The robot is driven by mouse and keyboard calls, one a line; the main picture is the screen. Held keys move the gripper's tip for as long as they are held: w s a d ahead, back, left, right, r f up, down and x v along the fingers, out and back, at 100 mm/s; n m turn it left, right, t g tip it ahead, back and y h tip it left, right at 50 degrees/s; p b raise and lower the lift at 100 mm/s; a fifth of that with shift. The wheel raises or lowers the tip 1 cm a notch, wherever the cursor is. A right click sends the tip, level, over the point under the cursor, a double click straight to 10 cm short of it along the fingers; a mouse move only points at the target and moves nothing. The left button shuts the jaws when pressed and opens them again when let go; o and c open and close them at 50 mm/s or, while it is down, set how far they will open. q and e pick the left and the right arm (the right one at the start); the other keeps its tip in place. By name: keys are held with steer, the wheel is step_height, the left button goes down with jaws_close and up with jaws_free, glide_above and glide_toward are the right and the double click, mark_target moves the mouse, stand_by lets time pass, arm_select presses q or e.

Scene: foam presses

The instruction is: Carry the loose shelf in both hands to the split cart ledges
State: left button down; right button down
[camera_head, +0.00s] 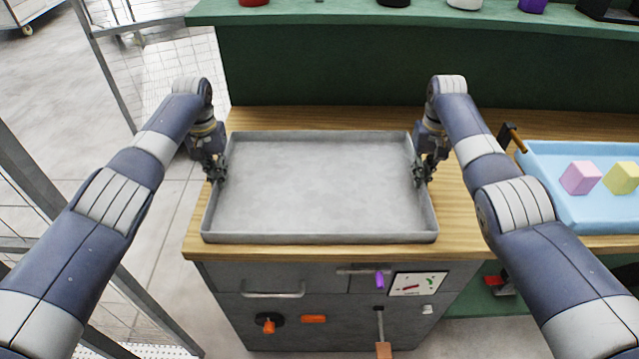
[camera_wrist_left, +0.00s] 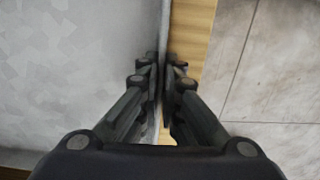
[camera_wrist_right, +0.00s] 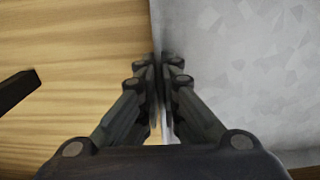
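The loose shelf is a grey metal tray with low raised walls (camera_head: 320,238), lying level on or just over the wooden worktop; I cannot tell if it touches. My left gripper (camera_head: 216,172) is at its left wall, and in the left wrist view the fingers (camera_wrist_left: 160,85) are closed on that thin wall, one on each side. My right gripper (camera_head: 422,172) is at its right wall, and in the right wrist view the fingers (camera_wrist_right: 161,80) pinch that wall the same way. The shelf is empty. No split cart ledges can be made out.
The wooden worktop (camera_head: 300,251) sits on a grey cabinet with a handle and knobs. A light blue tray (camera_head: 570,155) with a pink block (camera_head: 580,178) and a yellow block (camera_head: 622,178) is at right. A green shelf unit (camera_head: 330,65) stands behind. Mesh fencing and floor are at left.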

arm_select(q)
steer(key=shift+w+r, duration=0.1)
steer(key=shift+r, duration=0.15)
arm_select(e)
steer(key=shift+w+r, duration=0.1)
steer(key=shift+r, duration=0.2)
